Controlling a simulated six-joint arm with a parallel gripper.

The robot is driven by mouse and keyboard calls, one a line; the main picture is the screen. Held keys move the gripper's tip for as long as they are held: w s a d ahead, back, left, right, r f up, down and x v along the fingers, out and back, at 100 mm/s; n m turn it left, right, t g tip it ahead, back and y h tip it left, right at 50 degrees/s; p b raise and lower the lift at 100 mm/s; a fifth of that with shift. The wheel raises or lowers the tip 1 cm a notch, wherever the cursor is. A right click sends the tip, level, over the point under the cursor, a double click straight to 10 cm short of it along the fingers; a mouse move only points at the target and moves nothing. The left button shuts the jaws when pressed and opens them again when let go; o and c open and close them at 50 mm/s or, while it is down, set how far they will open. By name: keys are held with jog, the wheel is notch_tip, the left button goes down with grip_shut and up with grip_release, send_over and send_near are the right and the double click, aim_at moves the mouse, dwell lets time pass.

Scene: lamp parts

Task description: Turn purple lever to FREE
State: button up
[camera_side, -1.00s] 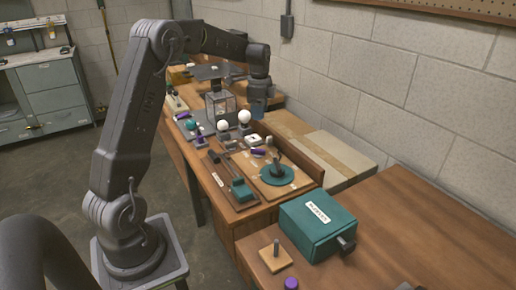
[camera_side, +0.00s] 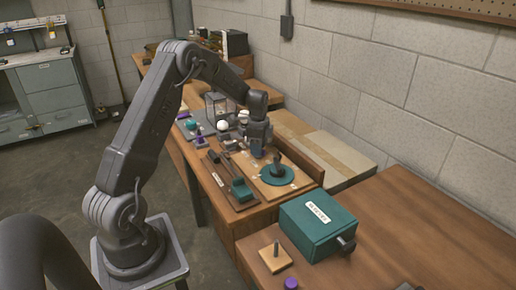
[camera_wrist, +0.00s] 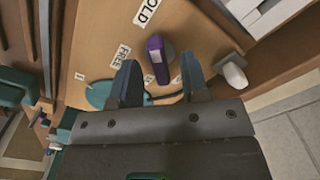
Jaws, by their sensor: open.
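The purple lever (camera_wrist: 157,60) sits on a light wooden board (camera_wrist: 90,35), with a pale patch on its face. A white FREE label (camera_wrist: 120,57) lies to its left in the wrist view, and a second label reading OLD, probably cut off by the angle, (camera_wrist: 147,12) lies above it. I cannot tell for sure which label the lever points to. My gripper (camera_wrist: 161,66) is open, with one finger on each side of the lever in the picture; contact is not clear. In the side view my gripper (camera_side: 256,150) is low over the board and hides the lever.
A teal disc (camera_side: 275,175) with a dark upright part is close to my gripper. A white-tipped knob (camera_wrist: 234,72) is right of the fingers. A teal box (camera_side: 318,227) and a dark slotted rail with a teal block (camera_side: 240,188) stand nearer the camera.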

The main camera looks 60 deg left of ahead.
jog(key=shift+f, duration=0.3)
jog(key=shift+c, duration=0.3)
grip_shut()
